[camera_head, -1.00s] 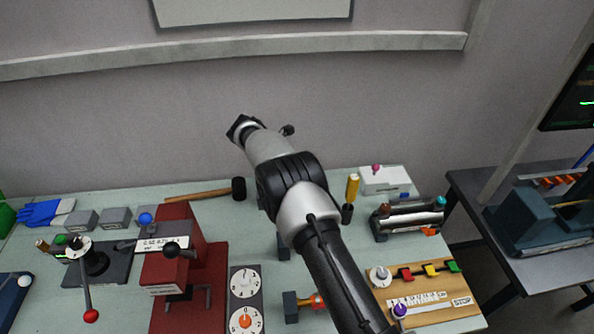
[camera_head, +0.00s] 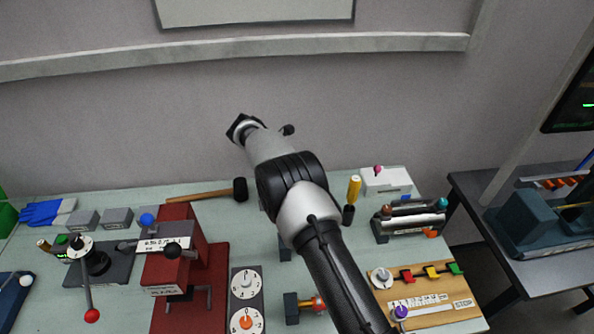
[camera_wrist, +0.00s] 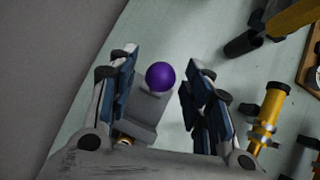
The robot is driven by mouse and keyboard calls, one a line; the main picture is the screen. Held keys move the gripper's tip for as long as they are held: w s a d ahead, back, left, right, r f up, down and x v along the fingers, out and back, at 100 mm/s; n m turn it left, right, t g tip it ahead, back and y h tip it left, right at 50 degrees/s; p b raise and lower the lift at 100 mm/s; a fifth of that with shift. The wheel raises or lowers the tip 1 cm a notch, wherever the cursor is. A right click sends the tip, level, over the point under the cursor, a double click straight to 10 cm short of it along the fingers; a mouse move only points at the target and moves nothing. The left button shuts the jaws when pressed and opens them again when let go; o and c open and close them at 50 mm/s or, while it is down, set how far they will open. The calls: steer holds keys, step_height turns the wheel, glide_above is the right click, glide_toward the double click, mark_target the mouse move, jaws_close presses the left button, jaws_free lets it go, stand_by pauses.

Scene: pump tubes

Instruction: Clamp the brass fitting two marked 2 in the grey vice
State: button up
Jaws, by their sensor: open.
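In the wrist view my gripper (camera_wrist: 158,66) is open, with blue-padded fingers apart and nothing gripped. A grey block-like piece (camera_wrist: 148,112) with a purple ball (camera_wrist: 160,76) on it shows between the fingers; it may be the grey vice, but I cannot be sure. A brass-coloured cylinder (camera_wrist: 267,118) with metal bands lies outside the right finger. Another bit of brass (camera_wrist: 124,141) shows low beside the left finger, mostly hidden. No mark 2 is legible, so I cannot tell which piece is fitting two. My arm hides this area in the head view.
A yellow-handled tool (camera_head: 354,187) and a white box (camera_head: 387,181) stand right of my arm. A mallet (camera_head: 239,189) lies behind it. A red press (camera_head: 178,262) and dial panel (camera_head: 246,300) stand left. A wooden board with coloured switches (camera_head: 433,303) lies front right.

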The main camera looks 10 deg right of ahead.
steer(key=v, duration=1.1)
steer(key=shift+a, duration=0.1)
steer(key=s+d+r+m+y+b, duration=0.1)
steer(key=s+d+r+m, duration=0.2)
steer(key=s+r, duration=0.3)
steer(key=s+d+r+m+y, duration=0.2)
steer(key=s+d+r+m, duration=0.15)
steer(key=s+r, duration=0.25)
steer(key=s+d+r+m+y+b, duration=0.1)
steer(key=s+d+r+m, duration=0.2)
steer(key=s+r, duration=0.3)
steer(key=s+d+f+m+t+y+b, duration=0.1)
steer(key=s+m, duration=0.4)
steer(key=s, duration=0.8)
steer(key=s+d+f+m+t+y, duration=0.1)
steer(key=s+f+m, duration=0.3)
steer(key=s, duration=1)
steer(key=shift+d+m+y+b, duration=0.2)
steer(key=shift+m+y+b, duration=0.2)
steer(key=shift+m, duration=0.85)
steer(key=shift+w+f, duration=0.1)
